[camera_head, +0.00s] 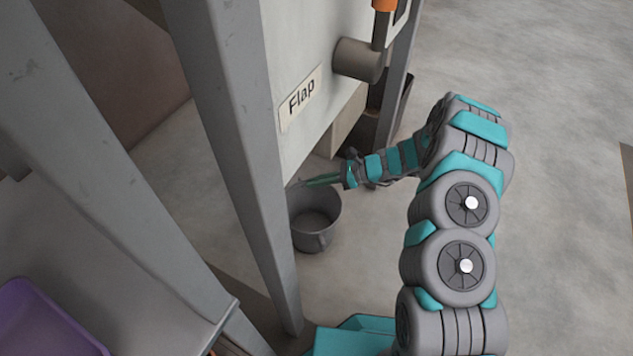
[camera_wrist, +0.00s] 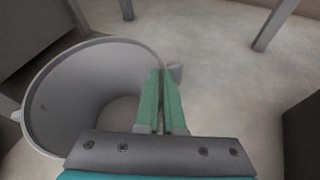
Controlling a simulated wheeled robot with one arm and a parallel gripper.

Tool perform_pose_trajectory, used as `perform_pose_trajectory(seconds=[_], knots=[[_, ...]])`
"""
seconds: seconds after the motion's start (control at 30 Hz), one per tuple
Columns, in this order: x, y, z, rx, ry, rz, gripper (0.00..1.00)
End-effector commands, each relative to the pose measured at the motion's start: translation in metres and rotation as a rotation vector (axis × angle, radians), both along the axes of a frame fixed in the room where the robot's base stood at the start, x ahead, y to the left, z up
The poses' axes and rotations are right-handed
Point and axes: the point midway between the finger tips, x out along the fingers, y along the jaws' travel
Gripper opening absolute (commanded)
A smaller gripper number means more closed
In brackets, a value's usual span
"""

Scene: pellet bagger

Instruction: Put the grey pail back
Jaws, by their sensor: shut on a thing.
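The grey pail (camera_head: 316,222) is upright and looks empty, below the panel marked "Flap" (camera_head: 301,97). In the wrist view the pail (camera_wrist: 75,75) fills the left side, with its open mouth facing the camera. My gripper (camera_head: 312,183) reaches in from the right at the pail's far rim. In the wrist view its two green fingers (camera_wrist: 161,78) are close together on the pail's right-hand rim, shut on it. A small grey piece shows just beyond the fingertips. I cannot tell whether the pail's bottom touches the floor.
A grey post (camera_head: 235,130) stands just left of the pail. A pipe stub (camera_head: 360,60) with an orange-topped lever juts from the machine above. A purple tray (camera_head: 45,322) is at lower left.

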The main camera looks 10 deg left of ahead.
Motion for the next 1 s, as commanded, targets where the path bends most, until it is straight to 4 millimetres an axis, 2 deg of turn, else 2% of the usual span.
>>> perform_pose_trajectory(seconds=[0.17,0.2,0.43,0.77,0.87,1.0], knots=[[0.000,0.000,-0.002,0.000,0.000,0.001,0.00],[0.000,0.000,-0.002,0.000,0.000,0.001,0.09],[0.000,0.000,-0.002,0.000,0.000,0.001,0.35],[0.000,-0.001,0.002,0.000,0.000,0.000,0.35],[0.002,-0.011,0.006,0.001,-0.001,-0.003,0.35],[0.005,-0.035,0.017,0.001,-0.002,-0.003,0.35]])
